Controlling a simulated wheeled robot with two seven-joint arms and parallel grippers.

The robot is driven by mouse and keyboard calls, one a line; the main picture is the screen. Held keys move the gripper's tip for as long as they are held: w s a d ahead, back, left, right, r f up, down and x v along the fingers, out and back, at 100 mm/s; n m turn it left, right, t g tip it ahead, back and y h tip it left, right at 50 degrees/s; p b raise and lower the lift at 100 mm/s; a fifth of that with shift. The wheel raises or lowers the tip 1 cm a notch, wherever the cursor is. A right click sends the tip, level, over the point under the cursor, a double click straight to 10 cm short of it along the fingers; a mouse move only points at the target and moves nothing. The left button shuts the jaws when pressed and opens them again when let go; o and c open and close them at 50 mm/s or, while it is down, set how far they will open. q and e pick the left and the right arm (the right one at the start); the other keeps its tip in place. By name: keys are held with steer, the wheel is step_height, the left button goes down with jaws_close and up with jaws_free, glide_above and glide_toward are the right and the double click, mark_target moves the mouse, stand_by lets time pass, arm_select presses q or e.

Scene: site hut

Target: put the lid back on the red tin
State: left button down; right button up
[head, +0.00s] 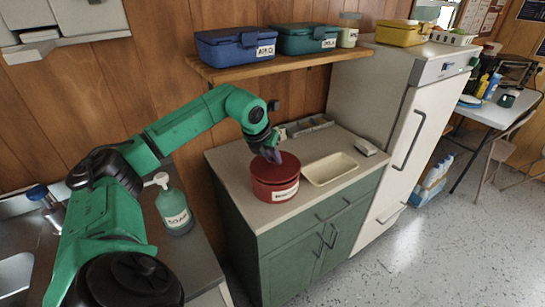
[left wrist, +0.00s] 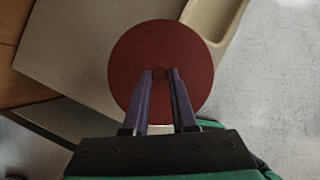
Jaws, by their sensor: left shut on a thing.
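The red tin (head: 274,192) stands upright on the cabinet counter, with a white label on its side. Its dark red round lid (head: 262,169) is level over the tin's mouth; I cannot tell whether it is fully seated or slightly above the rim. My left gripper (head: 274,157) comes down from above and is shut on the lid's knob. In the left wrist view the lid (left wrist: 133,60) is a full red disc, and the purple fingers of my left gripper (left wrist: 160,76) close on its small central knob. The lid hides the tin there. My right gripper is not in view.
A cream tray (head: 329,169) lies just right of the tin. A grey divided organizer (head: 308,125) is behind on the counter (head: 238,172). A shelf (head: 270,66) with blue (head: 225,50) and green boxes (head: 300,42) hangs above. A soap bottle (head: 173,205) stands left.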

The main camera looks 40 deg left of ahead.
arm_select(q)
steer(key=shift+c, duration=0.8)
jaws_free()
step_height(320, 180, up, 7)
steer(key=p, duration=0.6)
jaws_close()
steer(key=shift+f, duration=0.15)
stand_by(1.3)
